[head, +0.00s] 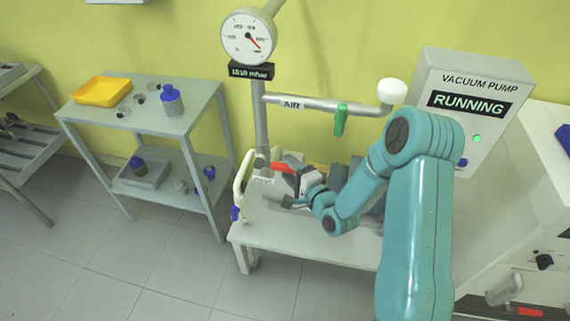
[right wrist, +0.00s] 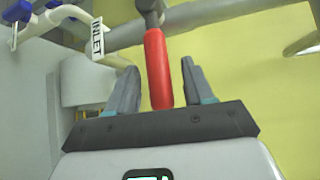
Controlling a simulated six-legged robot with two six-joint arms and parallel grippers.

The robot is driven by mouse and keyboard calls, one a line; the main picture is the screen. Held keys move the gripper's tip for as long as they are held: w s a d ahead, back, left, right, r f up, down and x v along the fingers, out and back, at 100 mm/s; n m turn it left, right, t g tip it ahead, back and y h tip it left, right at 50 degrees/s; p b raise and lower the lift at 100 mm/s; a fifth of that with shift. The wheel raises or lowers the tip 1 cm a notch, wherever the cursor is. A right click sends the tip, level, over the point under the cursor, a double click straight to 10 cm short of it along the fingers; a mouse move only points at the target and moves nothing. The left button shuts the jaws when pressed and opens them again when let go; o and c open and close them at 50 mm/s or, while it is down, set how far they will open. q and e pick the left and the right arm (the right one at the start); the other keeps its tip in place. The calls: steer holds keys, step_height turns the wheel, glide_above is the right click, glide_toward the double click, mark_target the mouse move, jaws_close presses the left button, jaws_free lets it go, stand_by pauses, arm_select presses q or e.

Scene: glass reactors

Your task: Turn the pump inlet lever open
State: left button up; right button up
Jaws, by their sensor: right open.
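The pump inlet lever is a red handle (head: 284,167), lying along the pipe line beside the INLET label (head: 262,181) in the head view. In the right wrist view the red lever (right wrist: 157,70) stands between my two fingers, with a gap on each side. My right gripper (right wrist: 160,85) is open and holds nothing; in the head view the right gripper (head: 296,182) is at the lever's free end, partly hiding the pump behind it. The INLET label (right wrist: 98,38) also shows in the right wrist view. My left gripper is not in view.
A green lever (head: 340,119) hangs from the AIR pipe (head: 310,103) above. A gauge (head: 249,37) reads 1010 mbar. The vacuum pump box (head: 470,75) shows RUNNING. A cream hose (head: 241,182) bends left of the lever. A grey trolley (head: 195,132) stands left; floor between is clear.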

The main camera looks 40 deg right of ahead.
mark_target(285, 164)
steer(key=shift+w+d+f, duration=0.1)
steer(key=shift+w+f, duration=0.05)
steer(key=shift+w, duration=0.95)
steer(key=shift+w+f, duration=0.15)
steer(key=shift+w, duration=0.3)
steer(key=shift+s, duration=0.1)
